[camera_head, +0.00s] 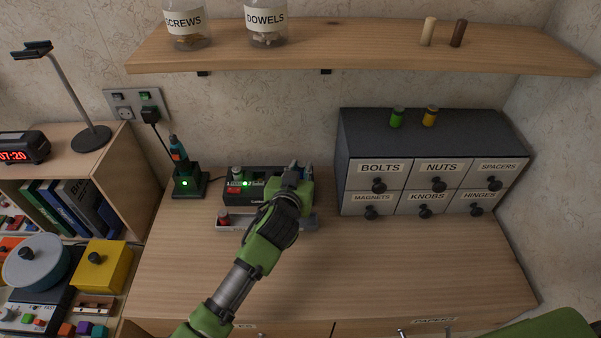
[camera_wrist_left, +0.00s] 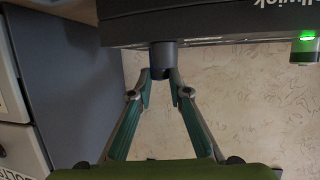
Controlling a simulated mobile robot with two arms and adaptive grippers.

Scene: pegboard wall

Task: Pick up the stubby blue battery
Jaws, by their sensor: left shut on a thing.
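My left gripper (camera_head: 296,177) reaches over the right end of a dark charger (camera_head: 240,198) on the bench. In the left wrist view the gripper (camera_wrist_left: 161,84) has both fingertips closed around the end of a short, dark grey-blue cylinder (camera_wrist_left: 162,58), which looks like the stubby battery. The cylinder touches or sits right at the edge of the dark charger body (camera_wrist_left: 200,27). In the head view the gripper hides it. Another small battery (camera_head: 236,172) stands at the charger's left end, beside a green light. My right gripper is not in view.
A tool on a stand (camera_head: 188,186) is to the left. A shelf (camera_head: 370,45) hangs above. The bench front (camera_head: 400,270) is clear.

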